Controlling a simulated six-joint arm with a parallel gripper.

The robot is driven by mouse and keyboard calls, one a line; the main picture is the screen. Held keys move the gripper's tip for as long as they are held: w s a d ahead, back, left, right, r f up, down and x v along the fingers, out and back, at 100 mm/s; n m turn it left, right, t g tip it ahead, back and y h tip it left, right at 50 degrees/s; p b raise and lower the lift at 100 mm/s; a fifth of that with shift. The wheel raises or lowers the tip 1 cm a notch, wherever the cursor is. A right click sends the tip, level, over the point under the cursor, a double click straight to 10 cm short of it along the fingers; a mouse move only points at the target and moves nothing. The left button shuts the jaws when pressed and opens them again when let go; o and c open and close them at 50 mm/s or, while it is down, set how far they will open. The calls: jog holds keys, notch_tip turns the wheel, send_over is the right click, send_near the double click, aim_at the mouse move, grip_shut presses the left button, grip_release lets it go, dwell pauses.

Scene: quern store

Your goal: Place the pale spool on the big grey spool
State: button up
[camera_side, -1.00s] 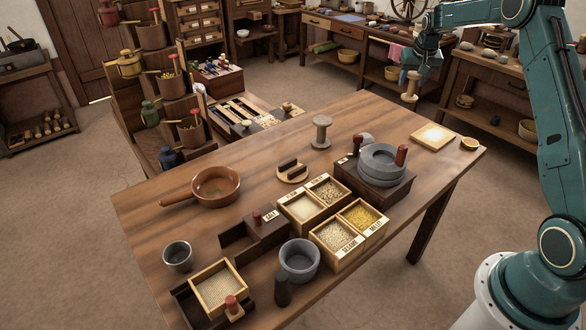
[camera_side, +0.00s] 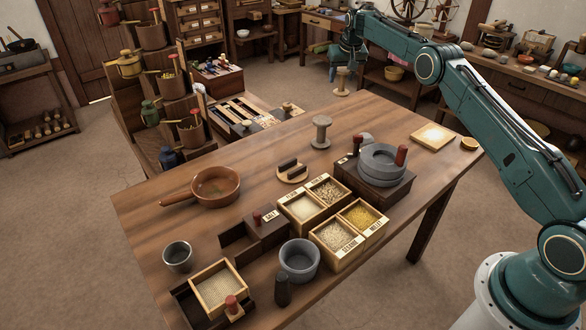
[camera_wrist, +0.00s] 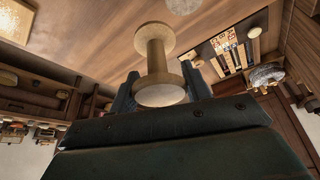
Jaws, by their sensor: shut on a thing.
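The pale spool (camera_side: 342,82) hangs upright in my gripper (camera_side: 343,68), which is shut on it, high behind the table's far edge in the side view. In the wrist view the pale spool (camera_wrist: 156,52) stands between the fingers of my gripper (camera_wrist: 158,84). The big grey spool (camera_side: 321,132) stands upright on the table near its far edge, with nothing on its top. In the side view it is below and slightly left of the held spool, clearly apart. A round grey top (camera_wrist: 184,4), probably its own, is cut off at the wrist view's upper edge.
A stone quern (camera_side: 382,165) on a dark block stands right of the big grey spool. A round wooden stand (camera_side: 292,173) with dark pieces lies in front. A pan (camera_side: 214,187), grain boxes (camera_side: 330,238) and a pale board (camera_side: 432,137) are also on the table.

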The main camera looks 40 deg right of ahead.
send_over(322, 119)
jog(key=shift+w+f+n, duration=0.15)
jog(key=shift+f+n, duration=0.2)
jog(key=shift+n, duration=0.05)
jog(key=shift+f, duration=0.15)
jog(key=shift+d+f, duration=0.1)
jog(key=shift+f, duration=1.75)
jog(key=shift+f+y, duration=0.1)
jog(key=shift+y, duration=0.2)
jog(key=shift+f, duration=1.9)
jog(key=shift+f, duration=0.1)
jog(key=o, duration=1)
